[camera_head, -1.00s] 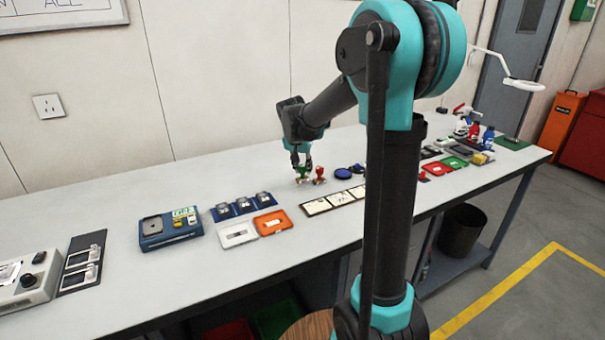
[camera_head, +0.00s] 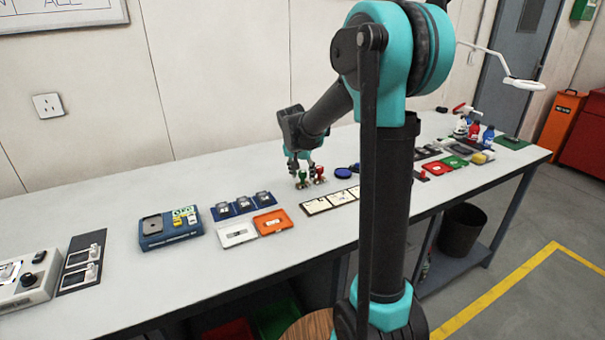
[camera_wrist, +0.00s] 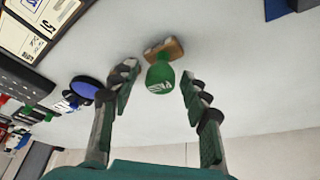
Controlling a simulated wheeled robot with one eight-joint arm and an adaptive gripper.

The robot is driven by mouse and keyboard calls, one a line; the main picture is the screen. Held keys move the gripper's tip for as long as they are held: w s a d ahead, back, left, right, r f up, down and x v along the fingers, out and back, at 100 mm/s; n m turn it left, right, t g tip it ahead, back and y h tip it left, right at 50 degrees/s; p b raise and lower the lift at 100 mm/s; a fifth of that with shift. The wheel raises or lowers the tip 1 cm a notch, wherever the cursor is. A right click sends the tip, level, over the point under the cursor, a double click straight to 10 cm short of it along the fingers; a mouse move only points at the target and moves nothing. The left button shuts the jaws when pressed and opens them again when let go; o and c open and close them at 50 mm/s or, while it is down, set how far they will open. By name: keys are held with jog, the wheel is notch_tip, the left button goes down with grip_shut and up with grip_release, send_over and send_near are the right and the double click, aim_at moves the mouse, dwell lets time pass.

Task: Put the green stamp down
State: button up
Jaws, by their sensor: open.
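The green stamp (camera_head: 302,177) stands upright on the bench beside the red stamp (camera_head: 320,174), which is just to its right. In the wrist view the green stamp's round handle (camera_wrist: 160,79) shows with its wooden base beyond it. My gripper (camera_head: 302,165) is above the green stamp with its fingers spread. In the wrist view my gripper (camera_wrist: 160,76) is open, with one finger on each side of the handle and visible gaps between. The red stamp cannot be made out in the wrist view.
The bench behind the stamps is clear.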

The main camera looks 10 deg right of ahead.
jog(key=shift+r, duration=0.1)
jog(key=v, duration=1.2)
jog(key=shift+s, duration=0.1)
